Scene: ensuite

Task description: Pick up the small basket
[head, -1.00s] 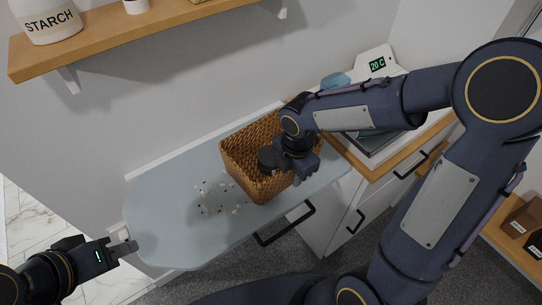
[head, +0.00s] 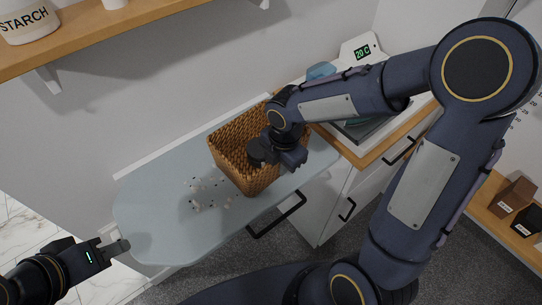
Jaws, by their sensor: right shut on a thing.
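The small basket (head: 232,155) is brown and woven. It is upright at the right end of the pale blue ironing board (head: 150,215); I cannot tell whether it is lifted off the surface. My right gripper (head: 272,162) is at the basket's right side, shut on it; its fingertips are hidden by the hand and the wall. My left gripper (head: 122,246) is at the lower left, beside the board's left end and away from the basket. Its fingers seem close together, but the gap cannot be made out.
Small dark and light bits (head: 208,195) are scattered on the board left of the basket. A wooden shelf (head: 90,38) with a STARCH jar (head: 28,22) is above. A counter (head: 375,150) with drawers stands right of the board, holding a scale-like device reading 20 C (head: 362,52).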

